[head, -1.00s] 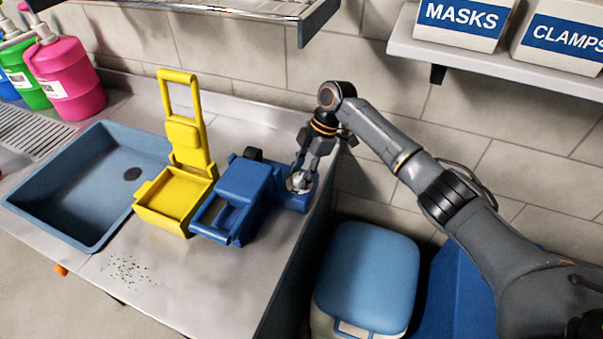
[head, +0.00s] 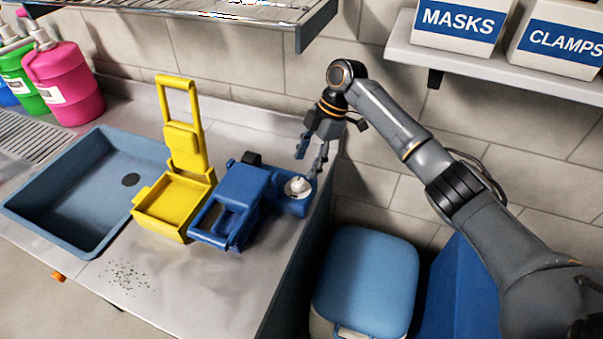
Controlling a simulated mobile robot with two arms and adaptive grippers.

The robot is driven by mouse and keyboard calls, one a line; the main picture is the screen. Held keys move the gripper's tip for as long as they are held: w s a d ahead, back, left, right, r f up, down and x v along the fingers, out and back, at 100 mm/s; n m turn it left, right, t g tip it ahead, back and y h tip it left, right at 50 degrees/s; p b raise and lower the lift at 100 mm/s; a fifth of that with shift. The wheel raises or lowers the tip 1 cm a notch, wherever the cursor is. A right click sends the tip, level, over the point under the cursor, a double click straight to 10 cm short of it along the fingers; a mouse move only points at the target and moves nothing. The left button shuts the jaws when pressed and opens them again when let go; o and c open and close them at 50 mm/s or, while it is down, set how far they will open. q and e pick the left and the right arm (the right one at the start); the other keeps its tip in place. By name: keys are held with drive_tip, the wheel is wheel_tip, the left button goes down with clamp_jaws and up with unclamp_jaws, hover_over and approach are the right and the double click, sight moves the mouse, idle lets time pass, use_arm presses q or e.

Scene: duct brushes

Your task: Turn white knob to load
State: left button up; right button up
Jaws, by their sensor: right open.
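The white knob (head: 298,187) sits on top of the low right part of the blue device (head: 245,190) on the counter. Its top is in plain view, but its exact pointer setting is too small to read. My right gripper (head: 310,163) is open and empty, just above and behind the knob, with its fingers apart and pointing down. It appears clear of the knob. My left gripper is not in view.
A yellow device (head: 175,203) with a raised lid and handle stands left of the blue one. A blue sink (head: 45,213) is further left. A blue-lidded bin (head: 366,280) stands below the counter's right edge. The front counter is clear apart from dark specks (head: 125,275).

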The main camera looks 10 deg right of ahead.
drive_tip(key=v, duration=0.6)
idle(0.4)
